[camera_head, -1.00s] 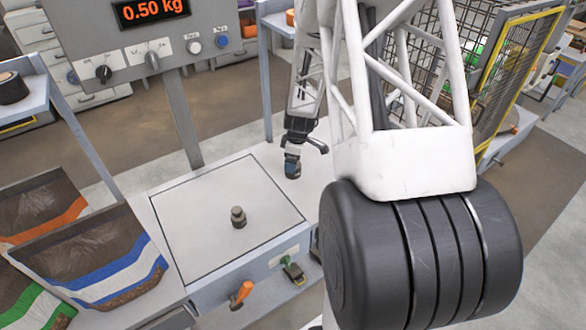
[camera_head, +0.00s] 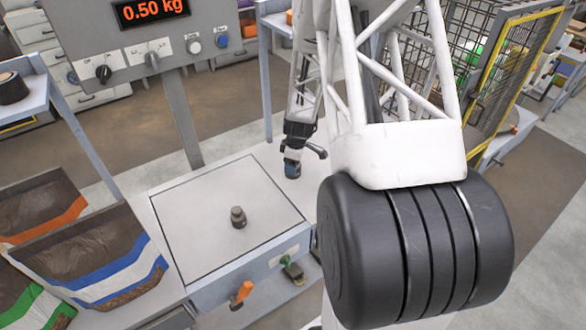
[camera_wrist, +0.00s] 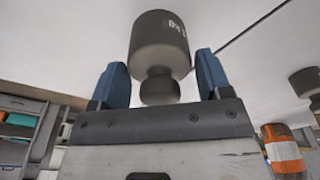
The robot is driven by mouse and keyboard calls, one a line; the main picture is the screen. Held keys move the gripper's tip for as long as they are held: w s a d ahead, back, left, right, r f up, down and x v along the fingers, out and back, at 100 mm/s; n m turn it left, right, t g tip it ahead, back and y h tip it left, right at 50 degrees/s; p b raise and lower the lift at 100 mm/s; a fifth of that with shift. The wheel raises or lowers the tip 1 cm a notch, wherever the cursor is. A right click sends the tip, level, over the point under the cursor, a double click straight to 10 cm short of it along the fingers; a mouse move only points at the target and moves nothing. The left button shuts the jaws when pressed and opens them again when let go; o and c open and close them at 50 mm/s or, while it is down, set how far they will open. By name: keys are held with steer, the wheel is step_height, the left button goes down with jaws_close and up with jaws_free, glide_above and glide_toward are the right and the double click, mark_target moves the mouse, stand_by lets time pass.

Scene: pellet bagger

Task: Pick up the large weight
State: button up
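A dark grey weight (camera_wrist: 160,42) with white lettering is in the middle of the wrist view, its narrower knob (camera_wrist: 160,86) towards my gripper (camera_wrist: 161,60). The picture is upside down, with the pale table at the top. My gripper's two blue fingers stand apart on either side of the knob, with a visible gap on each side. In the head view my gripper (camera_head: 292,168) is low over the table, right of the scale plate; I cannot make out the weight there. Another grey weight (camera_head: 238,217) stands upright on the scale, and a weight also shows at the wrist view's right edge (camera_wrist: 304,82).
The scale plate (camera_head: 200,235) is bare around its weight. The display (camera_head: 152,10) reads 0.50 kg. Open striped bags (camera_head: 100,255) stand at the left. An orange-handled tool (camera_head: 241,293) is at the front. A yellow-framed mesh fence (camera_head: 510,90) stands at the right.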

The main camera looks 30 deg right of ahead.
steer(key=c, duration=1.2)
steer(key=shift+r, duration=0.15)
steer(key=shift+c, duration=0.2)
steer(key=shift+w+r, duration=0.1)
steer(key=shift+r, duration=1.65)
steer(key=s+a, duration=0.3)
steer(key=s, duration=0.4)
steer(key=s+a+r, duration=0.1)
steer(key=s+a, duration=0.2)
steer(key=s, duration=0.4)
steer(key=shift+s+a+r, duration=0.15)
steer(key=shift+s, duration=0.2)
